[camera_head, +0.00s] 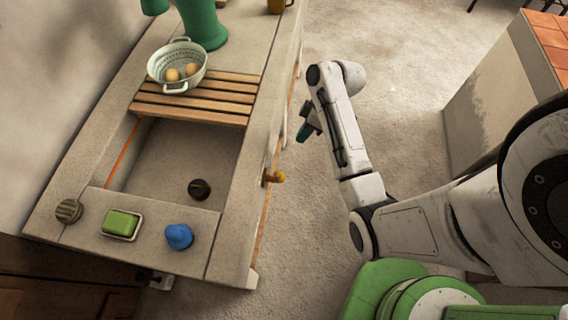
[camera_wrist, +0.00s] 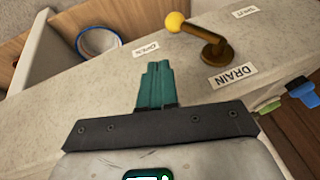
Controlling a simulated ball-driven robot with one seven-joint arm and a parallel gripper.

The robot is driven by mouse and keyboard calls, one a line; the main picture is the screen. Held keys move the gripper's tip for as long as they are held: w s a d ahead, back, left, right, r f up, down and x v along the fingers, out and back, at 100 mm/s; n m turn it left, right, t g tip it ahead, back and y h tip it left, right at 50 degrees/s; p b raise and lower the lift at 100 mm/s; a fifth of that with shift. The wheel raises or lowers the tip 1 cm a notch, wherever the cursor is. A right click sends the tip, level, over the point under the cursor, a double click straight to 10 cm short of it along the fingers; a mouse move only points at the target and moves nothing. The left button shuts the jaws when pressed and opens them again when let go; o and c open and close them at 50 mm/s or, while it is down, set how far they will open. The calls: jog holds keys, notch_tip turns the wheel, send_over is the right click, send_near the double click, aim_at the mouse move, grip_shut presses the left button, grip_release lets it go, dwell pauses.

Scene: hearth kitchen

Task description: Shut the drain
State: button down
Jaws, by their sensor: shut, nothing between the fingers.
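The drain lever (camera_wrist: 197,37) is a bronze arm with a yellow knob, on the pale front of the sink counter in the wrist view. A DRAIN label (camera_wrist: 233,77) is beside its base. An OPEN label (camera_wrist: 146,50) is left of it and a SHUT label (camera_wrist: 238,12) is beyond it to the right. The knob points up and left, nearer OPEN than SHUT. In the head view the lever (camera_head: 273,177) sticks out from the counter front. My gripper (camera_wrist: 156,68) has teal fingers, shut and empty, apart from the lever. It also shows in the head view (camera_head: 304,131).
The sink basin (camera_head: 175,158) holds a dark round object (camera_head: 199,189). A slatted wooden rack (camera_head: 200,97) carries a colander (camera_head: 177,66) with round items. A green soap dish (camera_head: 121,224) and a blue object (camera_head: 179,236) stand on the near rim.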

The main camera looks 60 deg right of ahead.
jog(key=s+a+x, duration=0.1)
jog(key=x, duration=1.2)
jog(key=shift+s+a+p, duration=0.15)
jog(key=shift+a+p, duration=0.2)
jog(key=shift+p, duration=0.1)
jog(key=shift+a, duration=0.1)
